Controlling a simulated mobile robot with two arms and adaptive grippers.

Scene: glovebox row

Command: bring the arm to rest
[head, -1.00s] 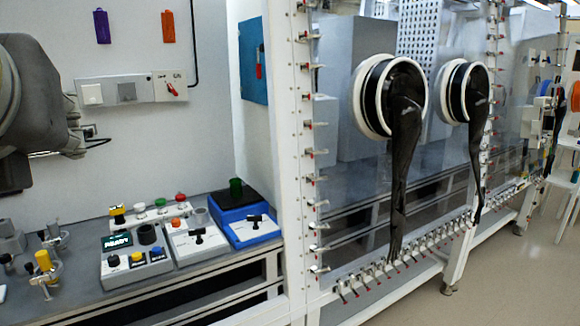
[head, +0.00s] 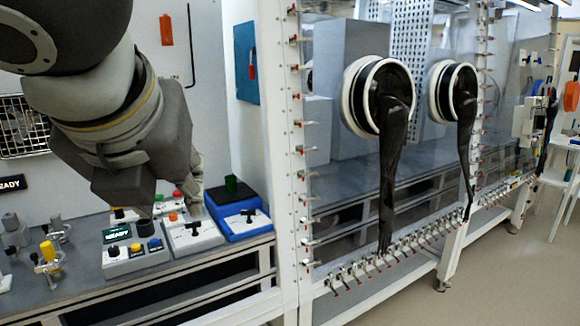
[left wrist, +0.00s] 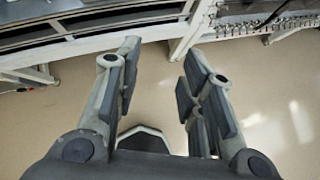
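My left arm comes in from the upper left in the head view and hangs in front of the back wall and bench. Its gripper (head: 158,180) points downward in front of the button boxes and partly hides them. In the left wrist view the gripper (left wrist: 160,52) has its two fingers spread well apart, with nothing between them. Bare floor shows below and between the fingers. My right gripper is in neither view.
The bench holds a READY button box (head: 136,256), a grey switch box (head: 193,237), a blue box (head: 240,222) and clamps (head: 48,262). The glovebox front with black gloves (head: 392,150) stands to the right. Open floor (head: 500,285) lies at the lower right.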

